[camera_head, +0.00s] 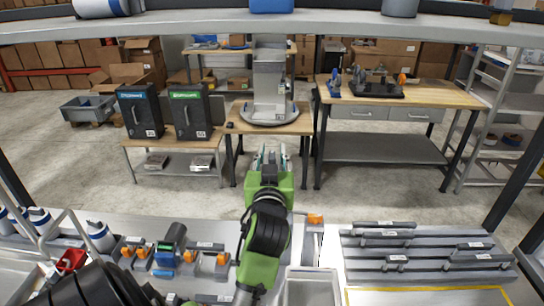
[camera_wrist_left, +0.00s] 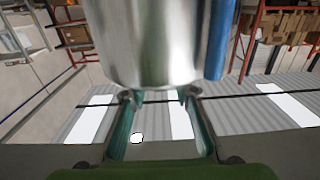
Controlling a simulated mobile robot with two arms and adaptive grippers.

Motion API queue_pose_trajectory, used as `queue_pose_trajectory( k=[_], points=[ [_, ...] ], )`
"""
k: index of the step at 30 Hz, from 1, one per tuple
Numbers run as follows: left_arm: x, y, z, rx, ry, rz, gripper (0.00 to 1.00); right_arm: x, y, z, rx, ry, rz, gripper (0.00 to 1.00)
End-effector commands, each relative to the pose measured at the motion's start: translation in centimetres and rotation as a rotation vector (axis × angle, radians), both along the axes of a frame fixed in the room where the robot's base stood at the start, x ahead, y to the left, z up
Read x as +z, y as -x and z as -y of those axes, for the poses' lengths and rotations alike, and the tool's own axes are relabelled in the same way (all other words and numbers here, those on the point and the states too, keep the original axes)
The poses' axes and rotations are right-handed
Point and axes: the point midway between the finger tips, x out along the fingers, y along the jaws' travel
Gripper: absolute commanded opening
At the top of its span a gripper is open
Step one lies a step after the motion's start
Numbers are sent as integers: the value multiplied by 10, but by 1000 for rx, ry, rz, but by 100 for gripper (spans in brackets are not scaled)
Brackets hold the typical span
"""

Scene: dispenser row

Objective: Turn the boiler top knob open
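My left gripper (camera_head: 271,152) is in the middle of the head view, its fingers pointing away from me. Its two teal fingers also show in the left wrist view (camera_wrist_left: 160,125); they are spread apart with nothing between them. A large shiny metal cylinder (camera_wrist_left: 155,45) with a blue strip on its right side fills the upper middle of the wrist view, just beyond the fingertips. It may be the boiler, but I cannot tell for sure. No top knob can be made out. My right gripper is not in view.
A shelf (camera_head: 180,26) crosses the top of the head view, bearing a blue object (camera_head: 272,5) and a grey cylinder (camera_head: 400,7). A counter (camera_head: 335,222) with slotted grey racks (camera_head: 425,252) and small valve-like parts (camera_head: 175,250) lies below. Benches stand farther back.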

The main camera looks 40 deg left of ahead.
Motion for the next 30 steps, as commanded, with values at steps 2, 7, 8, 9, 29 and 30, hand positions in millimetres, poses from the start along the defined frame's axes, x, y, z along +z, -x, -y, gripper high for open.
queue_pose_trajectory(
  k=[2, 7, 8, 9, 29, 30],
  points=[
    [17, 0, 0, 0, -2, 9, 27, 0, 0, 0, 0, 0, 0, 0],
    [51, 0, 0, -1, -2, 9, 27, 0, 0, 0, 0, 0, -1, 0],
    [56, 0, 0, 0, -1, 9, 27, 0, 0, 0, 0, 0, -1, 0],
    [63, 0, 0, 0, -3, 9, 27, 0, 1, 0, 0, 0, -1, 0],
    [91, 0, 0, 0, -2, 1, 27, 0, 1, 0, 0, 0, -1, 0],
    [91, 0, 0, 0, -2, 1, 27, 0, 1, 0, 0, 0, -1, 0]
  ],
)
